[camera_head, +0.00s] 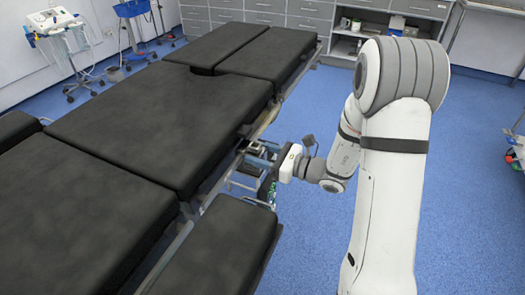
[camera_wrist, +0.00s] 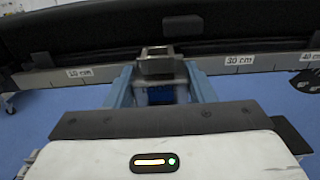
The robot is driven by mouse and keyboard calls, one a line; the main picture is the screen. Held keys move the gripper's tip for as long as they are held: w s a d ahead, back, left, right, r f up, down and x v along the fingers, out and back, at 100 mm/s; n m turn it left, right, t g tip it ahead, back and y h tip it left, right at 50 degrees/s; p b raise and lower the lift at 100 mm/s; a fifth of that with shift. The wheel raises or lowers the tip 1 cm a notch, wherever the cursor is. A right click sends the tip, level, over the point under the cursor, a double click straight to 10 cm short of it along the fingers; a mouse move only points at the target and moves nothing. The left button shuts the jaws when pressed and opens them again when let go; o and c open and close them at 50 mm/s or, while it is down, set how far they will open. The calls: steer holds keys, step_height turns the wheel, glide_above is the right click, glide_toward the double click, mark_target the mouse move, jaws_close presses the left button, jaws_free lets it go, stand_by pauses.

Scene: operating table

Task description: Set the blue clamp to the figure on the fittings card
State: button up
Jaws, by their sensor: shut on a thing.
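The blue clamp (camera_wrist: 160,94) sits on the side rail of the operating table, with a grey metal piece (camera_wrist: 160,64) at its top. My gripper (camera_wrist: 160,82) is shut on it, one light-blue finger on each side. In the head view my gripper (camera_head: 262,153) reaches the table's right side rail from the right, and the clamp is too small to make out there. On the rail, a "10 cm" label (camera_wrist: 79,72) shows left of the clamp. A "30 cm" label (camera_wrist: 239,60) shows to its right. The clamp stands about midway between them. I see no fittings card.
A "40 cm" label (camera_wrist: 310,56) is at the right edge of the wrist view. The black-padded operating table (camera_head: 150,110) fills the left of the head view. Grey cabinets (camera_head: 300,18) line the back wall.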

steer(key=shift+s+f, duration=0.1)
steer(key=shift+s, duration=0.05)
steer(key=o, duration=1.4)
steer(key=shift+d, duration=0.1)
steer(key=v, duration=0.7)
steer(key=shift+s+d+p, duration=0.25)
steer(key=shift+p, duration=0.1)
